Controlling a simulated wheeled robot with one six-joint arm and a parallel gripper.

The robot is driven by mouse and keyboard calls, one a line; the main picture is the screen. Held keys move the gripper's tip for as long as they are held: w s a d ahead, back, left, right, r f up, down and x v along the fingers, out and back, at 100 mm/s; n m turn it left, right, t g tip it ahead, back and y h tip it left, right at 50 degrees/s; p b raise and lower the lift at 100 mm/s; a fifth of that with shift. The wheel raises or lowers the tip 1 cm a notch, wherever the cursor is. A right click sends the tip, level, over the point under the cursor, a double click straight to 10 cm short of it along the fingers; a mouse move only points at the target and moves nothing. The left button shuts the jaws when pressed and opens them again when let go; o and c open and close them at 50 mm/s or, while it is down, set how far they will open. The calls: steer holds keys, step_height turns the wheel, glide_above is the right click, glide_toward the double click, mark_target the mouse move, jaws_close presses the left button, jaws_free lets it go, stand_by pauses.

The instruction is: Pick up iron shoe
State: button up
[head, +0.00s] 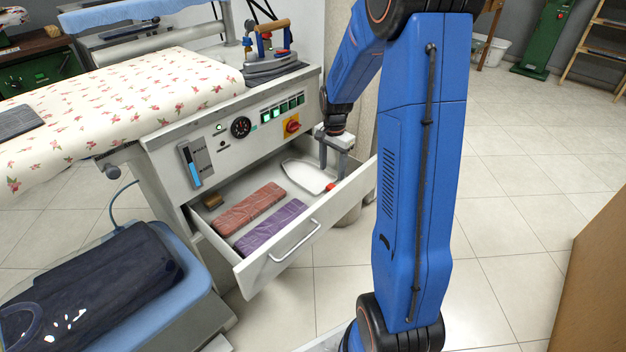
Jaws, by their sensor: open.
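The iron shoe appears to be the flat white plate with a dark rim and a rounded, iron-like outline (305,175), lying in the right part of the open drawer (297,238). My gripper (332,172) points down at the drawer's right end, its two grey fingers apart. The fingers stand over or beside the plate's right part; I cannot tell whether they touch it. A small red piece shows by the plate's front right corner. My arm hides the area right of the drawer.
The drawer also holds a red-brown wrapped block (250,208), a purple one (270,226) and a small brown block (212,200). An iron (270,62) stands on the unit above. A blue padded board with dark cloth (95,285) is at lower left. Open floor lies right.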

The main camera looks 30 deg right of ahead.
mark_target(332, 186)
steer(key=shift+s+f, duration=0.1)
steer(key=shift+f, duration=3.75)
steer(key=c, duration=1.1)
